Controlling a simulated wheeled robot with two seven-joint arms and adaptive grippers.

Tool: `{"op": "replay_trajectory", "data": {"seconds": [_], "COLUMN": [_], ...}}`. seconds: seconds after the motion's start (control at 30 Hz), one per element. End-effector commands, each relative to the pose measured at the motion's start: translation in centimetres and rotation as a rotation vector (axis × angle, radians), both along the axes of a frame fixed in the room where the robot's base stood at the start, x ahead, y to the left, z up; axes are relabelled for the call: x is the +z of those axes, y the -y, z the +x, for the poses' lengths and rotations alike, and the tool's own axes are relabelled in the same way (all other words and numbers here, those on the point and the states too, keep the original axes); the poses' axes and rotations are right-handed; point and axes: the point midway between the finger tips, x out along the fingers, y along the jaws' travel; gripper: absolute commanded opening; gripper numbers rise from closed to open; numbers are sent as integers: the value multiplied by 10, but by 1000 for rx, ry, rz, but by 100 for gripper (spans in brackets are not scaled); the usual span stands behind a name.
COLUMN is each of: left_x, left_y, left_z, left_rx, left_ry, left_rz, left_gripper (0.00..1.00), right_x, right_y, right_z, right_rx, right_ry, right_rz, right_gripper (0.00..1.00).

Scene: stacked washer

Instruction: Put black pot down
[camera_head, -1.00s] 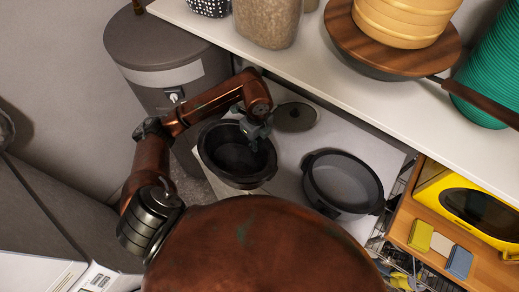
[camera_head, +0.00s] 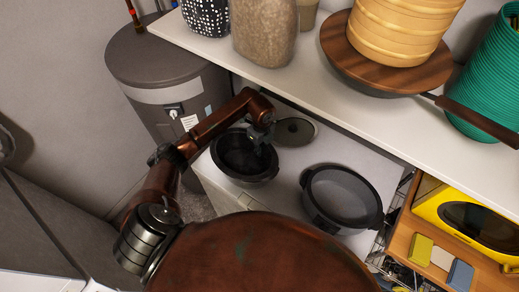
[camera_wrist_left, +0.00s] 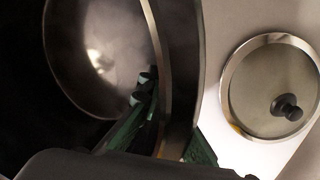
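The black pot (camera_head: 232,172) is round, dark and upright over the left part of a white top (camera_head: 285,187); I cannot tell whether it touches it. My left gripper (camera_head: 261,140) is at its back right rim. In the left wrist view, the fingers of my left gripper (camera_wrist_left: 172,128) straddle the pot wall (camera_wrist_left: 180,65), one inside and one outside, and look shut on it. Part of the pot is cut off there. My right gripper is not in view.
A round lid (camera_head: 294,131) lies right behind the black pot and also shows in the left wrist view (camera_wrist_left: 270,88). A grey-black pot (camera_head: 342,197) stands to the right. A loaded shelf (camera_head: 290,78) runs behind. A grey cylindrical tank (camera_head: 165,75) stands at the left.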

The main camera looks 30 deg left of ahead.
Motion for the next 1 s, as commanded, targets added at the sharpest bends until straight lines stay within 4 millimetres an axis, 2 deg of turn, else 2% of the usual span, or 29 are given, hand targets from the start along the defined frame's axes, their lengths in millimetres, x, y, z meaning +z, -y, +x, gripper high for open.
{"op": "replay_trajectory", "data": {"seconds": [0.17, 0.5, 0.53, 0.8, 1.0], "left_x": [-16, -20, -22, -21, -21], "left_y": [0, 0, 0, 0, 0], "left_z": [0, 0, -1, -1, -1], "left_rx": [0, 0, 0, 1, 1], "left_ry": [0, 1, -1, -1, -1], "left_rz": [-1, 1, 1, 0, 0], "left_gripper": [0, 0, 4, 22, 22], "right_x": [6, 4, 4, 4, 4], "right_y": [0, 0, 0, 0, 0], "right_z": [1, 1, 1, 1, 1], "right_rx": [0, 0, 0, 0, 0], "right_ry": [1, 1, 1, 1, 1], "right_rz": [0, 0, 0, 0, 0], "right_gripper": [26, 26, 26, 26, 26]}}
